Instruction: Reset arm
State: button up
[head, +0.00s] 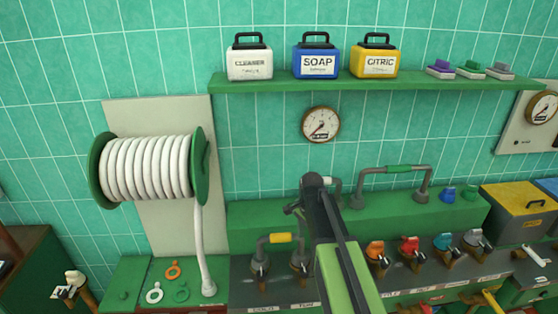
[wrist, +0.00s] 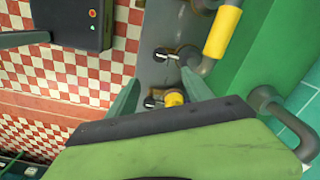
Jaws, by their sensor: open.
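My gripper (wrist: 155,85) shows in the wrist view with its two pale green fingers spread apart and nothing between them. Beyond the fingers are a grey panel and a valve fitting with a yellow part (wrist: 173,99). In the head view my green and black arm reaches forward over the counter, its dark end in front of the green ledge. The fingers cannot be made out clearly there.
A pipe with a yellow sleeve (head: 281,238) stands left of my arm. Several coloured valves, such as the orange one (head: 375,250), stand to its right. A hose reel (head: 148,168) is at left. A shelf (head: 400,84) holds containers above.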

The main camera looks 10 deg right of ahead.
jog(key=s+f+n+b, duration=1)
jog(key=s+f+n, duration=0.1)
jog(key=s+n, duration=0.1)
jog(key=shift+s+a+n+b, duration=0.3)
jog(key=shift+s+n+b, duration=0.1)
jog(key=shift+s, duration=0.5)
jog(key=shift+f, duration=0.1)
